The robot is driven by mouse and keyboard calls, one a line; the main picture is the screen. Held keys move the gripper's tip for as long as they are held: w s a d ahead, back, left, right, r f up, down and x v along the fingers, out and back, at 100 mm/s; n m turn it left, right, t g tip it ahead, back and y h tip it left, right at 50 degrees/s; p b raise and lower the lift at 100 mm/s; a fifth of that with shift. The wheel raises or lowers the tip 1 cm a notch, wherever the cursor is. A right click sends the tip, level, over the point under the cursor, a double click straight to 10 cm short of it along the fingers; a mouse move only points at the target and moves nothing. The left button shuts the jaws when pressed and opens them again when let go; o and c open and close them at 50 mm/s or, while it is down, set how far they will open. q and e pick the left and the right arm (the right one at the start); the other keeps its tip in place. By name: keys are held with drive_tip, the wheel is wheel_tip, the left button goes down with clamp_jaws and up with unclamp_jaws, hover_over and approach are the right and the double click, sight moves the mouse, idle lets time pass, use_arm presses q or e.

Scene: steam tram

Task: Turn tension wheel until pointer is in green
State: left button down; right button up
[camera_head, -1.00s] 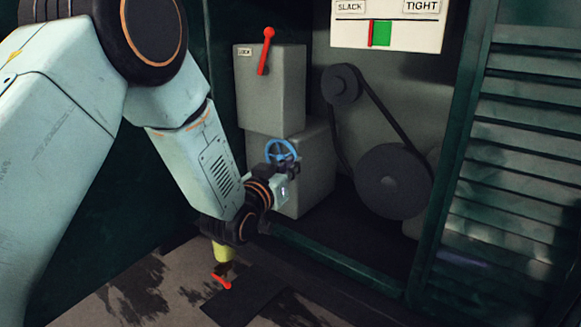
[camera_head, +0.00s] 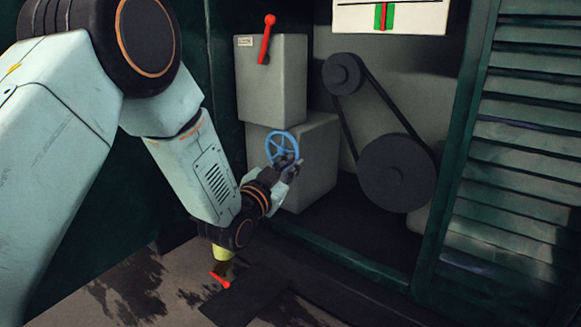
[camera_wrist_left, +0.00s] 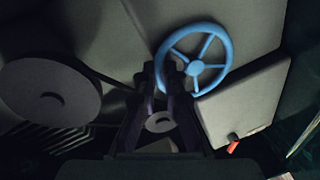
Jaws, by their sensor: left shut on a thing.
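The blue tension wheel (camera_head: 281,149) is on the front of a grey box (camera_head: 320,150). My left gripper (camera_head: 288,164) is shut on the lower right part of its rim. In the left wrist view the wheel (camera_wrist_left: 196,68) shows its spokes and hub, with the dark fingers (camera_wrist_left: 172,78) at its rim. The white gauge (camera_head: 420,18) is at the top, its upper part cut off by the picture's edge. Its red pointer (camera_head: 383,16) stands inside the green band (camera_head: 390,18), near the middle. My right gripper is not in view.
A grey box with a red lever (camera_head: 266,40) stands above the wheel. A belt (camera_head: 385,100) joins two dark pulleys to the right. A louvred green door (camera_head: 510,160) borders the right. A yellow-green object (camera_head: 222,254) and a red piece (camera_head: 221,281) are low, near my arm.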

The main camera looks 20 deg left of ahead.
use_arm(q)
drive_tip(key=c, duration=1.7)
unclamp_jaws()
drive_tip(key=shift+s, duration=0.1)
drive_tip(key=v, duration=1.2)
drive_tip(key=shift+r, duration=0.2)
